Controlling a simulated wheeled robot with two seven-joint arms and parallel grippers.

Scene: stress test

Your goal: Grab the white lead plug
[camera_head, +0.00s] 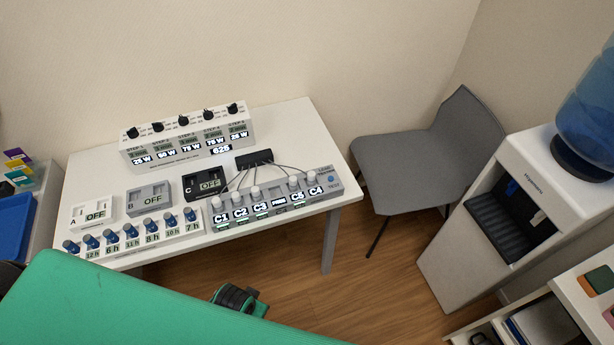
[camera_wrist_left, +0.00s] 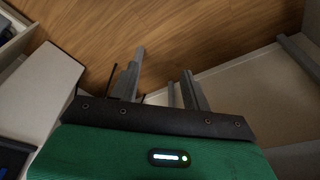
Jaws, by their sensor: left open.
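Several white lead plugs stand upright in a row on a grey lead panel (camera_head: 333,191) at the front right of the white table, among them one above C1 (camera_head: 217,203) and one above C4 (camera_head: 312,176). Thin dark leads run from a black box (camera_head: 254,158) to the panel. My left gripper (camera_wrist_left: 162,88) shows in the left wrist view, its two grey fingers apart with nothing between them. The wooden floor is behind them. No lead plug shows in that view. My right gripper is in neither view.
A white timer unit (camera_head: 190,147) stands at the back of the table. Boxes A (camera_head: 92,213), B (camera_head: 149,199) and C (camera_head: 204,183) lie behind a row of blue knobs (camera_head: 132,230). A grey chair (camera_head: 415,170) and water dispenser (camera_head: 450,250) stand to the right.

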